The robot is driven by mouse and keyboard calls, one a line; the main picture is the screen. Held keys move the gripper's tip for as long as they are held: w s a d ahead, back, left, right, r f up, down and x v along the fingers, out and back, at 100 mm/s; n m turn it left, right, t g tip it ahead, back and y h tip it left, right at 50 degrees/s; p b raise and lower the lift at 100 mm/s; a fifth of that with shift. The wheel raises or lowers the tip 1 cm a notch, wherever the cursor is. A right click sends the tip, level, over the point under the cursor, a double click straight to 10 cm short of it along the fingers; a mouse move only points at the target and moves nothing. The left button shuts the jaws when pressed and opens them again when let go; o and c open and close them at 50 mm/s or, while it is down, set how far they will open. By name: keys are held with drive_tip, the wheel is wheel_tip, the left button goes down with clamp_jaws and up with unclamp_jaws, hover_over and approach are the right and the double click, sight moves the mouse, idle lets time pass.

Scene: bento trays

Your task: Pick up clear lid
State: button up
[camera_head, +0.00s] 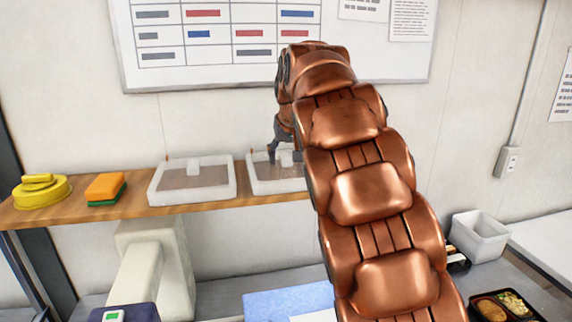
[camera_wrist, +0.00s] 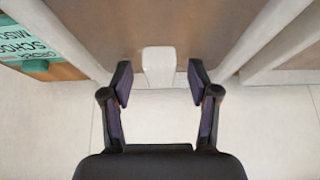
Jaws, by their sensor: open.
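Two whitish, see-through lids with pale rims and raised handles are on the wooden shelf in the head view. The clear lid at my gripper is the right one (camera_head: 256,186), partly hidden by my arm. The other clear lid (camera_head: 190,198) lies to its left. My gripper (camera_head: 284,157) is open and empty above the right lid's back part. In the wrist view, the lid's pale handle (camera_wrist: 159,66) stands between the tips of my gripper (camera_wrist: 160,80), with a gap on both sides. I cannot tell how far the tips are from the lid's surface.
A yellow round item (camera_head: 41,192) and an orange-green block (camera_head: 106,188) sit left on the shelf (camera_head: 135,207). A whiteboard (camera_head: 265,80) hangs behind. A green label (camera_wrist: 32,40) is left in the wrist view. A grey bin (camera_head: 479,238) and bento tray (camera_head: 505,306) stand lower right.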

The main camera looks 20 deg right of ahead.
sight(284, 152)
drive_tip(key=shift+c, duration=0.4)
drive_tip(key=c, duration=1)
drive_tip(key=shift+r, duration=0.1)
drive_tip(key=shift+r+b, duration=0.15)
drive_tip(key=shift+b, duration=0.15)
drive_tip(key=shift+r+b, duration=0.55)
drive_tip(key=shift+r, duration=0.8)
